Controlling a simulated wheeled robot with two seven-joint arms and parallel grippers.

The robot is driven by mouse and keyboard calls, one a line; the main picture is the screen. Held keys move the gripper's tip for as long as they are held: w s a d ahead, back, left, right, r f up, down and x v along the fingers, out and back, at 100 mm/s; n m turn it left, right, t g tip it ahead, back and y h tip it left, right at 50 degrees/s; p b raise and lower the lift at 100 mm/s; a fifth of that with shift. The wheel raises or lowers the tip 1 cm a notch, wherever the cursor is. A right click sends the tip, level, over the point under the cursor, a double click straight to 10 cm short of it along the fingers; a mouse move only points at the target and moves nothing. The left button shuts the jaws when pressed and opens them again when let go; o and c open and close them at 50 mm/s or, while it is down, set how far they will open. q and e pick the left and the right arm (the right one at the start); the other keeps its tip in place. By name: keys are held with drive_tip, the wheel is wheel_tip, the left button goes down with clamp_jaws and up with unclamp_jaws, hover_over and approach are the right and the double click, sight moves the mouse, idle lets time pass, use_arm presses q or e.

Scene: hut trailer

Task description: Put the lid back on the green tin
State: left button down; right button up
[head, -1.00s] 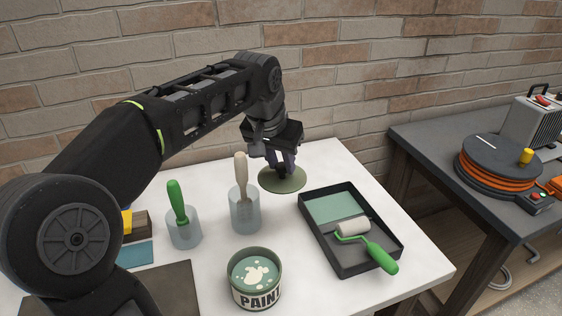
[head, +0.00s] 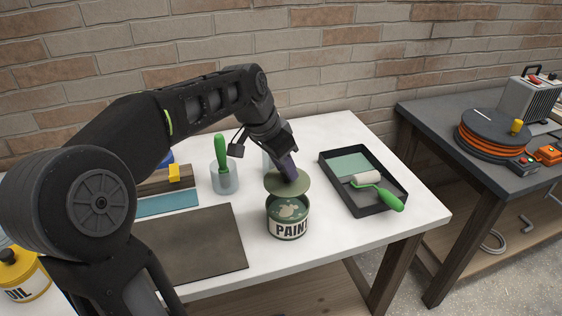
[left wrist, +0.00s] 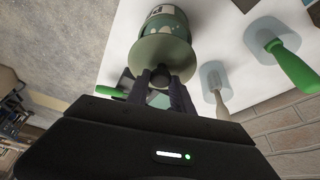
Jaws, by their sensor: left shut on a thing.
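The green paint tin (head: 288,222) stands upright on the white table, with its open top showing paint inside. It also shows in the left wrist view (left wrist: 168,22). My left gripper (head: 288,176) is shut on the round green lid (head: 299,187), which is held above the tin, slightly tilted and apart from it. In the left wrist view the lid (left wrist: 150,50) sits at the fingertips (left wrist: 160,75) and covers part of the tin. The gripper hides the knob's top in the head view. My right gripper is not in view.
A black paint tray (head: 384,208) with a green-handled roller (head: 366,180) lies right of the tin. A jar with a green-handled brush (head: 224,178) stands to the left. A second jar (head: 268,162) is partly behind my gripper. A dark mat (head: 200,243) lies front left.

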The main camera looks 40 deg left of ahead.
sight(286, 181)
use_arm(q)
drive_tip(key=shift+w+m, duration=0.1)
drive_tip(key=shift+m, duration=0.2)
drive_tip(key=shift+w+f, duration=0.1)
drive_tip(key=shift+w, duration=0.1)
drive_tip(key=shift+s, duration=0.1)
wheel_tip(286, 181, down, 5)
drive_tip(key=b, duration=0.3)
drive_tip(key=shift+r+b, duration=0.2)
drive_tip(key=shift+b, duration=0.1)
drive_tip(key=shift+f+b, duration=0.7)
drive_tip(key=shift+f, duration=0.15)
drive_tip(key=shift+f, duration=0.15)
idle(1.5)
